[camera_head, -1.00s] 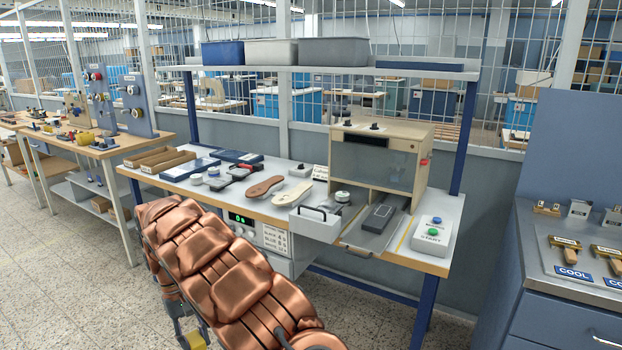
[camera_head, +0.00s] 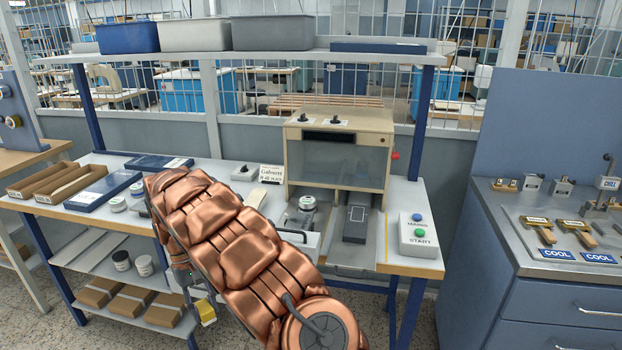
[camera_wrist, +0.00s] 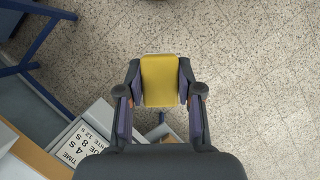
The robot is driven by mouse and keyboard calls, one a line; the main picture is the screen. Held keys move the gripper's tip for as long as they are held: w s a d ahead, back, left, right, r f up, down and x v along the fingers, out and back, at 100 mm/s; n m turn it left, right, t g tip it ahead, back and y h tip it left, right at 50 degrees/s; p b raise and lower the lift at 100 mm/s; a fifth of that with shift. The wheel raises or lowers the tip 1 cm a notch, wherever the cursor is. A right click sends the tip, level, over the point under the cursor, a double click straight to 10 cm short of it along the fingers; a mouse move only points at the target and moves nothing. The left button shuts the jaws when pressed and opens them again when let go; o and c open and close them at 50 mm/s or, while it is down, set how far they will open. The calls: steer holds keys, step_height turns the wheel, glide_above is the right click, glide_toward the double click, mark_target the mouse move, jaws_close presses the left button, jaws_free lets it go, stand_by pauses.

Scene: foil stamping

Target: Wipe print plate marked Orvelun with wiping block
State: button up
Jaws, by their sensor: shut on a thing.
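My gripper (camera_wrist: 160,92) is shut on a yellow block (camera_wrist: 159,80), which looks like the wiping block. The block also shows in the head view (camera_head: 207,312), low beside the workbench and below my copper-coloured arm. In the wrist view it hangs over bare floor, touching nothing but the fingers. Two brass-coloured plates with handles, a left one (camera_head: 538,223) and a right one (camera_head: 573,226), lie on the metal bench at the right, behind "COOL" labels. Their lettering is too small to read, so I cannot tell which is marked Orvelun. My gripper is far left of them.
A workbench with a boxy press (camera_head: 338,155) stands in the middle, with a button box (camera_head: 419,238) at its right end. The blue-grey metal bench (camera_head: 560,264) stands to the right across a gap. Open floor lies under my gripper.

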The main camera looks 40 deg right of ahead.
mark_target(203, 306)
step_height(203, 306, up, 12)
steer(key=p, duration=1)
steer(key=shift+f, duration=0.1)
